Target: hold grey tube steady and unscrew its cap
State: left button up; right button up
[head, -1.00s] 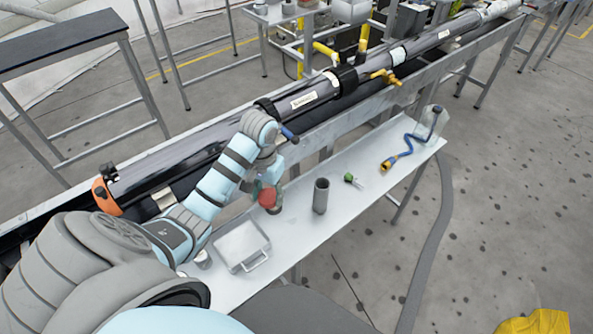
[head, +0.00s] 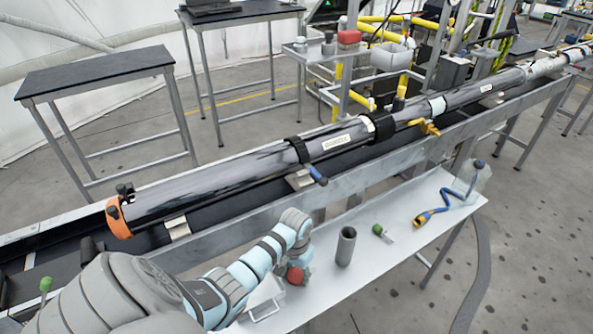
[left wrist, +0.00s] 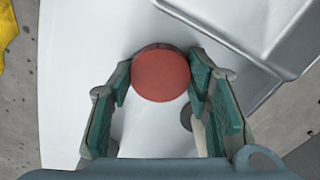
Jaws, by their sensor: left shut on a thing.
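A grey tube (head: 346,246) stands upright on the light metal side table (head: 320,288). Its top looks dark, and I cannot tell whether a cap is on it. My left gripper (head: 291,268) is to the left of the tube, apart from it. It is shut on a red-topped round piece (head: 296,275). In the left wrist view the flat red face (left wrist: 160,75) sits between the green finger pads of my left gripper (left wrist: 160,85). What lies under the red face is hidden. My right gripper is not in view.
A metal case with a handle (head: 264,311) lies beside my left gripper. A green-headed item (head: 378,229), a blue cable with a yellow end (head: 436,211) and a clear jug (head: 478,178) are right of the tube. A long pipe (head: 250,165) runs behind the table.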

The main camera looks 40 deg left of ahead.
aim_at(296, 275)
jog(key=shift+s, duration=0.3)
pick_arm(q)
jog(key=shift+f, duration=0.15)
jog(key=o, duration=1.3)
notch_tip(296, 275, up, 12)
jog(key=p, duration=0.4)
jog(key=shift+r, duration=0.2)
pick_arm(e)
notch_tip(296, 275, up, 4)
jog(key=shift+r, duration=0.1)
